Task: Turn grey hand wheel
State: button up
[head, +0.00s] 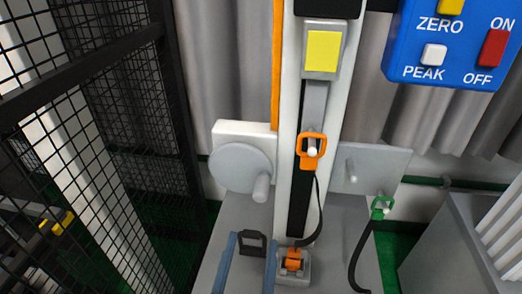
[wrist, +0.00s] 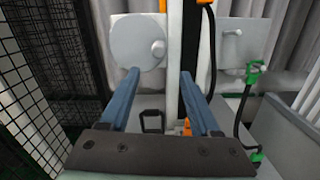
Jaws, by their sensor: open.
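The grey hand wheel (head: 238,168) is a round disc on a white block, left of the white tower column (head: 298,190). Its handle knob (head: 261,188) sticks out at the lower right of the disc. In the wrist view the wheel (wrist: 134,45) is at the upper middle, with its knob (wrist: 158,48) on the right side. My gripper (wrist: 157,73) has two blue fingers, spread apart with nothing between them. In the head view the blue fingers of my gripper (head: 247,238) show at the bottom, below the wheel and apart from it.
A black mesh fence (head: 90,130) stands close on the left. An orange handle (head: 311,148) hangs on the column. A grey plate with a peg (head: 365,165) and a green clip (head: 381,207) are to the right. A blue button box (head: 448,40) is at the upper right.

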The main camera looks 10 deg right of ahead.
aim_at(259, 199)
jog(key=w+d+n+p, duration=0.1)
jog(key=w, duration=0.2)
jog(key=w+r+n+p, duration=0.1)
jog(key=w+p, duration=0.1)
jog(key=w, duration=0.2)
jog(key=w+d+n+p, duration=0.1)
jog(key=w, duration=0.3)
jog(key=shift+d+r+g+p, duration=0.2)
jog(key=shift+d+g+p, duration=0.1)
jog(key=shift+d+p, duration=0.1)
jog(key=shift+c, duration=0.2)
grip_shut()
